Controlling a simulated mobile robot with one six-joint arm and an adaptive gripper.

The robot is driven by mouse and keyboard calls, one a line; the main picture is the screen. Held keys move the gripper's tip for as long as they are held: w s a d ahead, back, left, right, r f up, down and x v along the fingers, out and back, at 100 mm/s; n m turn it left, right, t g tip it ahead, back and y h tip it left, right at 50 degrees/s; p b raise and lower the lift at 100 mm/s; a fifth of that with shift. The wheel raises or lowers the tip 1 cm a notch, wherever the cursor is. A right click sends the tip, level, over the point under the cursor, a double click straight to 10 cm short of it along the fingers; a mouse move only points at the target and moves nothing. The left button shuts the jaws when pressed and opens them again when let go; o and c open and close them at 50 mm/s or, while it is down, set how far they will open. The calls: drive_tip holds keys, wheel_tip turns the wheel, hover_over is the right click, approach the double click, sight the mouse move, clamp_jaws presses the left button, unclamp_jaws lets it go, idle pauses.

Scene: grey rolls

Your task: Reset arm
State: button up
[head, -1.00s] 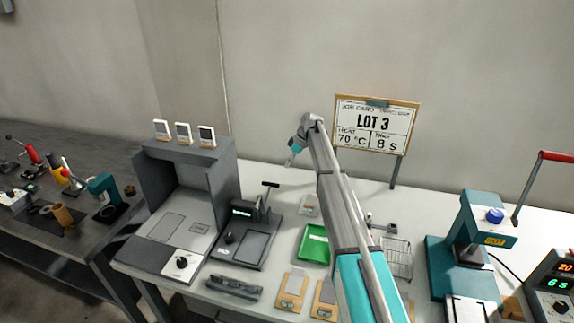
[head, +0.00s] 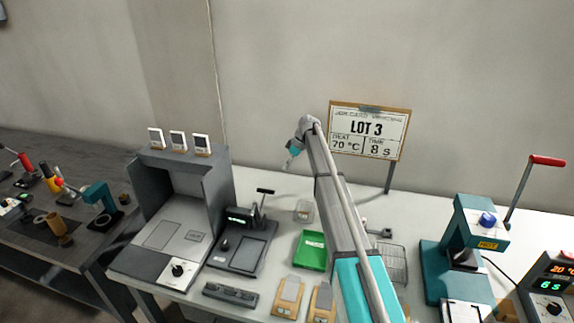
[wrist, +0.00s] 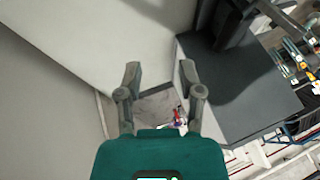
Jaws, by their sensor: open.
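My gripper (wrist: 161,85) is open in the wrist view, its two grey fingers apart with nothing between them. In the head view my gripper (head: 290,160) is small, at the far end of my raised arm, in front of the wall above the back of the white bench. It is apart from everything on the bench. My arm reaches from the bottom right of the middle up and left, and hides part of the bench behind it.
On the bench stand a grey open booth (head: 185,215), a dark device with a lever (head: 240,240), a green tray (head: 311,250), a wire rack (head: 392,262) and a teal press (head: 465,250). A LOT 3 sign (head: 369,132) stands behind. A dark side table (head: 60,220) is at left.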

drive_tip(key=shift+s, duration=0.1)
drive_tip(key=s+d+m+h, duration=0.2)
drive_tip(key=s+d+m, duration=0.1)
drive_tip(key=s, duration=1.2)
drive_tip(key=s+d+f+m+t+h, duration=0.1)
drive_tip(key=s+d+m, duration=0.2)
drive_tip(key=s, duration=1.2)
drive_tip(key=s+d+f+m+t+h, duration=0.1)
drive_tip(key=s+m, duration=0.6)
drive_tip(key=s, duration=0.8)
drive_tip(key=d+h, duration=0.1)
drive_tip(key=d, duration=0.1)
drive_tip(key=shift+s+d+f+h, duration=0.2)
drive_tip(key=shift+s+d+h, duration=0.1)
drive_tip(key=shift+s+d, duration=0.1)
